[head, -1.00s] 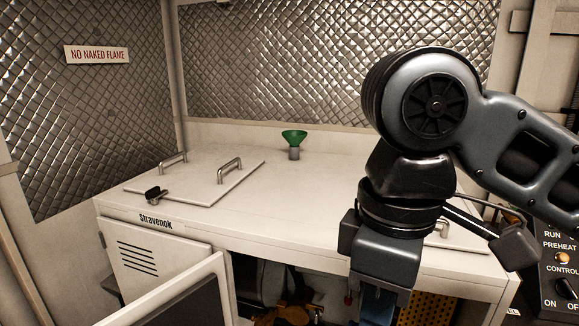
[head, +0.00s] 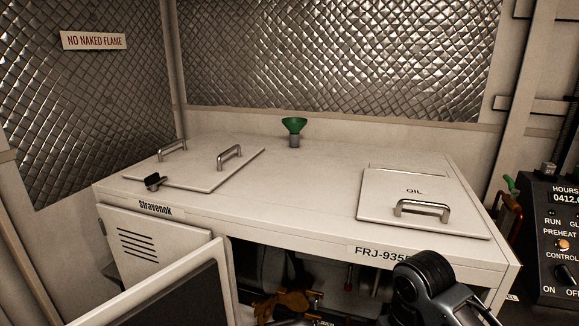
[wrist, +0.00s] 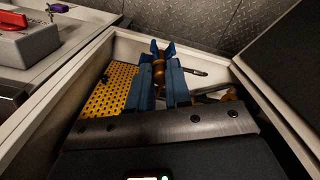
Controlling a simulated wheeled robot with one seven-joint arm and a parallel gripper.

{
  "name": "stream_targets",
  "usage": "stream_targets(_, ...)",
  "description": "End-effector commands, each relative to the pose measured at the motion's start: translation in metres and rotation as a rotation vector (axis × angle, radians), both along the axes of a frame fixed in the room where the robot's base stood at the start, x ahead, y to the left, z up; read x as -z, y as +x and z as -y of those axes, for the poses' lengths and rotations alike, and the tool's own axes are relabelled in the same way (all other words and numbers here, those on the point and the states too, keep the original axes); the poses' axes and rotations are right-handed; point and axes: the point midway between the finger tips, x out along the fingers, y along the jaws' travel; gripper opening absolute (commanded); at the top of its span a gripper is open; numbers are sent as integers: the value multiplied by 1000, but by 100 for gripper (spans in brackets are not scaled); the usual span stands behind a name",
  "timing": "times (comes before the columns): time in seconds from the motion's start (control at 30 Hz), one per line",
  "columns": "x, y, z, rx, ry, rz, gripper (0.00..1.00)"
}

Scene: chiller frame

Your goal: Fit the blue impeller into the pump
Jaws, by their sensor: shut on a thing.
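My gripper (wrist: 158,50) shows in the wrist view, with two long blue fingers pointing away from the camera. They are shut on a narrow brass-coloured part (wrist: 159,73) with a rounded, stepped shape. I cannot make out a separate blue impeller; the only blue I see is on the fingers. A brownish-orange fitting (head: 291,303), perhaps part of the pump, shows low in the dark opening in the head view. In the head view the gripper itself is out of sight, with only my arm at the lower right.
The white cabinet (head: 300,205) has an open door (head: 160,285) at the lower left. Its top carries handled lids, the OIL lid (head: 410,205) and a green funnel (head: 294,126). A yellow perforated panel (wrist: 108,88) lies left of the fingers, inside pale walls.

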Motion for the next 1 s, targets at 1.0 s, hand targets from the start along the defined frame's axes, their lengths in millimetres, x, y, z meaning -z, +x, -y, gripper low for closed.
stream_targets(1.0,94,-44,16,145,0,1,0)
